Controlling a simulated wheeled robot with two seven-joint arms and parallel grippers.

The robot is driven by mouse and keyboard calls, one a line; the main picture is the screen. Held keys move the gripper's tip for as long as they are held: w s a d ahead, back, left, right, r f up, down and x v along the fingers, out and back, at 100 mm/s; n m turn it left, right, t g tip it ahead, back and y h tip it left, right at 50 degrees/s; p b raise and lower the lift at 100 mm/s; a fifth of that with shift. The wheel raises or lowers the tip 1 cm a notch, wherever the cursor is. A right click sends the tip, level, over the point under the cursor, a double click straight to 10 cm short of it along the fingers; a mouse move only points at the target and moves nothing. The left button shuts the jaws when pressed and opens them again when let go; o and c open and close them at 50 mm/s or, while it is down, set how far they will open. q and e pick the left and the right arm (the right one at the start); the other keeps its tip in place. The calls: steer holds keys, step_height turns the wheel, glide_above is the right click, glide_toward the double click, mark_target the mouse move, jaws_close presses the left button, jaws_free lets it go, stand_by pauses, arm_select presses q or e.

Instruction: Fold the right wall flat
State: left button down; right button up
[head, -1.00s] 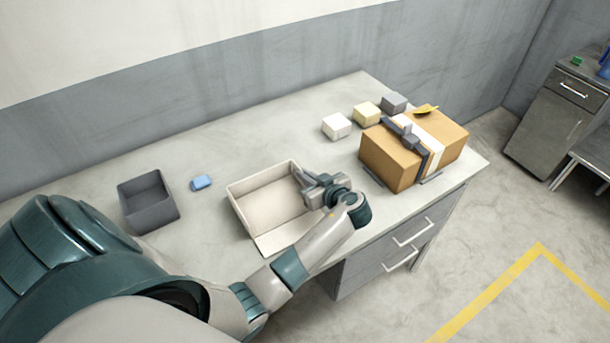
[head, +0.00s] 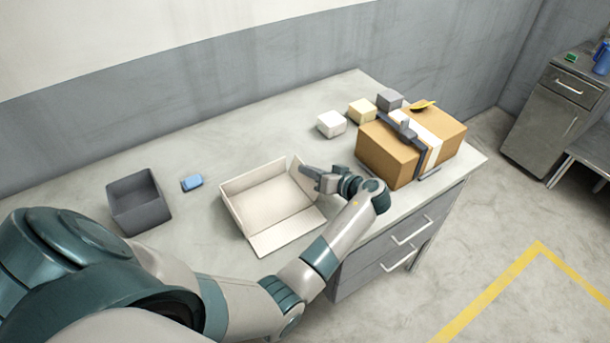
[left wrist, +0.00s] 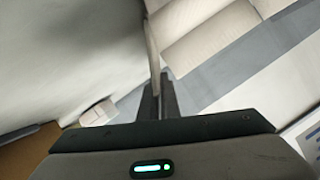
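The beige box (head: 262,197) stands open on the table. Its back and left walls are upright, and its front wall (head: 287,233) lies folded out toward me. The right wall (head: 297,167) leans outward; much of it is hidden behind my left gripper (head: 309,178), which is at its upper edge. In the left wrist view the right wall (left wrist: 152,45) shows nearly edge-on, its edge between the close-set fingertips of my left gripper (left wrist: 160,80). My right gripper is out of view.
A brown carton (head: 390,153) with a dark strap stands to the right. A grey bin (head: 140,205) and blue block (head: 192,183) are at the left. Some table is clear between box and carton.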

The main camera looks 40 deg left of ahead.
arm_select(q)
steer(key=shift+w+d+f+m+g+y+b, duration=0.15)
steer(key=shift+w+f+m+g+y+b, duration=0.2)
steer(key=shift+m+b, duration=0.2)
steer(key=shift+r, duration=0.1)
steer(key=c, duration=2)
jaws_free()
